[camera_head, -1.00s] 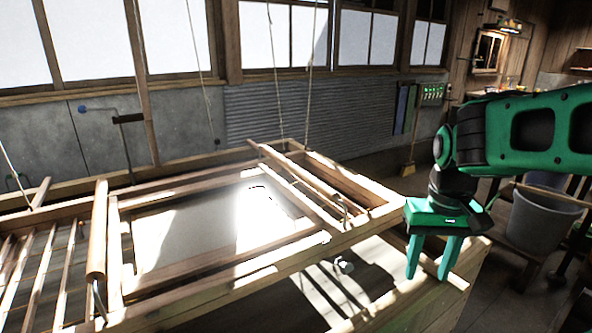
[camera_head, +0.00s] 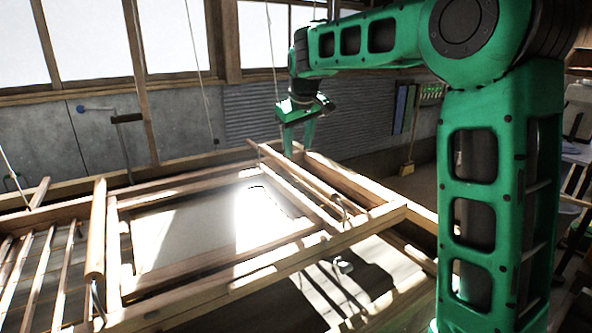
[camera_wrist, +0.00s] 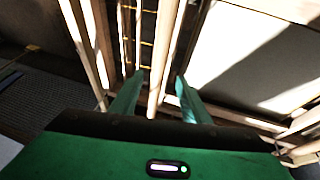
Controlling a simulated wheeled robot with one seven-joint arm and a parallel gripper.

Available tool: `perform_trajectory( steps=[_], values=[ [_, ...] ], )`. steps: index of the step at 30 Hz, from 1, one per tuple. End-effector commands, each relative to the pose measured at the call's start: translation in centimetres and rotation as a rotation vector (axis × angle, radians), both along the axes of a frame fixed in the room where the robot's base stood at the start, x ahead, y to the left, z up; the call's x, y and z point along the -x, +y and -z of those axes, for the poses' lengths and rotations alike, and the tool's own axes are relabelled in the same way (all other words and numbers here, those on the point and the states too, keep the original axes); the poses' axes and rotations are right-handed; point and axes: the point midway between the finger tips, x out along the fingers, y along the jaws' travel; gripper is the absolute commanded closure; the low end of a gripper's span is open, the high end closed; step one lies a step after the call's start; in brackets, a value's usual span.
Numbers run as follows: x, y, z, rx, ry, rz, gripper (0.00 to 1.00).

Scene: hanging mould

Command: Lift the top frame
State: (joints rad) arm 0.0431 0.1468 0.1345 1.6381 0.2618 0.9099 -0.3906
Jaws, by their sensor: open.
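The wooden top frame (camera_head: 205,262) lies level on the larger hanging mould, around a pale, sunlit sheet (camera_head: 190,232). Wooden bars (camera_head: 300,182) cross its right end. My green gripper (camera_head: 298,138) is above the far right corner of the frame, fingers pointing down. In the wrist view my gripper (camera_wrist: 158,88) is open, and a wooden bar (camera_wrist: 165,55) runs between its two fingers in the picture. I cannot tell whether the fingers touch the bar. Nothing is held.
Thin ropes (camera_head: 275,65) hang down to the mould near my gripper. A slatted rack (camera_head: 40,270) lies at the left. A corrugated wall panel (camera_head: 360,115) stands behind. A broom (camera_head: 408,160) leans at the back right.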

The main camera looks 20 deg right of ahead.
Motion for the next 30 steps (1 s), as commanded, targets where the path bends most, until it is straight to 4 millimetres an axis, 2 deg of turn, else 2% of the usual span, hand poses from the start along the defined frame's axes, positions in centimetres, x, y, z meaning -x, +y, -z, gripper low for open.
perform_trajectory(
  steps=[15, 21, 30],
  values=[
    [-3.2, -0.9, 7.6, -0.001, 0.005, 0.002, 0.57],
    [-3.9, -1.0, 8.9, -0.001, 0.003, 0.002, 0.57],
    [-4.0, -1.0, 9.2, -0.001, 0.002, 0.001, 0.57]
  ],
)
